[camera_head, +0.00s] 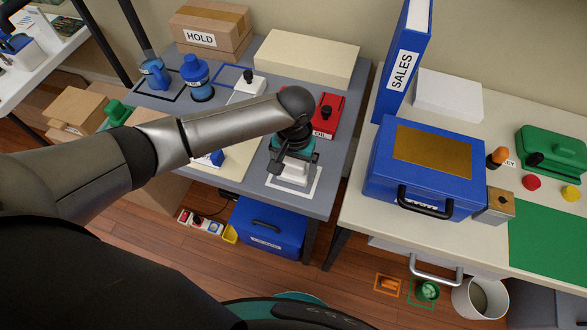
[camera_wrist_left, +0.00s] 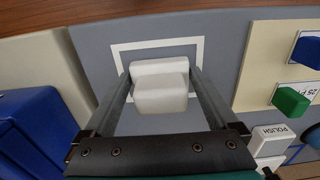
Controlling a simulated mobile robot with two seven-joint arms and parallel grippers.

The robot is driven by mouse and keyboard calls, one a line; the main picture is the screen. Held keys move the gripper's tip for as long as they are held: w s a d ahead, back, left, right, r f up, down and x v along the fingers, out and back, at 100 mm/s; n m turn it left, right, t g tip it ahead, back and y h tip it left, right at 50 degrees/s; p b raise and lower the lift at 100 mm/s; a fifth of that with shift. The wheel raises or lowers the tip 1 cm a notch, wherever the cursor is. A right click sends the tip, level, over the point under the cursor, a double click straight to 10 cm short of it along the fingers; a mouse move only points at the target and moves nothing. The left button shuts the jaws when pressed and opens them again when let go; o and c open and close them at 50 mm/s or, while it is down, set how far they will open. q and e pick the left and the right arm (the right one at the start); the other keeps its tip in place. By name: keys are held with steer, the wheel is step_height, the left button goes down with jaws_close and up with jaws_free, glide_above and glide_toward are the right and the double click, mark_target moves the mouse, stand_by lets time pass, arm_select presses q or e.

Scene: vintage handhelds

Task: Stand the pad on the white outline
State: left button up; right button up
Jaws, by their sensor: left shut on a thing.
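The white pad (camera_wrist_left: 160,96) is a pale block with rounded edges, seen between the fingers in the left wrist view. It also shows in the head view (camera_head: 295,170) below the gripper. My left gripper (camera_head: 290,160) is shut on it, with one finger on each side. The white outline (camera_wrist_left: 199,51) is a square on the grey table, and its front part shows around the pad. In the head view the outline (camera_head: 291,193) lies under and around the pad. I cannot tell whether the pad touches the table. My right gripper is not in view.
A red case (camera_head: 327,114) lies behind the gripper. A cream board (camera_wrist_left: 257,60) with coloured blocks lies beside the outline. The grey table's front edge is close. A separate table on the right holds a blue box (camera_head: 380,185). A blue bin (camera_head: 266,226) stands below.

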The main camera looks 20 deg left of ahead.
mark_target(295, 163)
arm_select(q)
steer(key=shift+f, duration=0.15)
steer(key=o, duration=1.2)
steer(key=shift+c, duration=0.2)
step_height(295, 163, up, 12)
steer(key=p, duration=0.3)
steer(key=shift+r, duration=0.2)
steer(key=shift+d, duration=0.15)
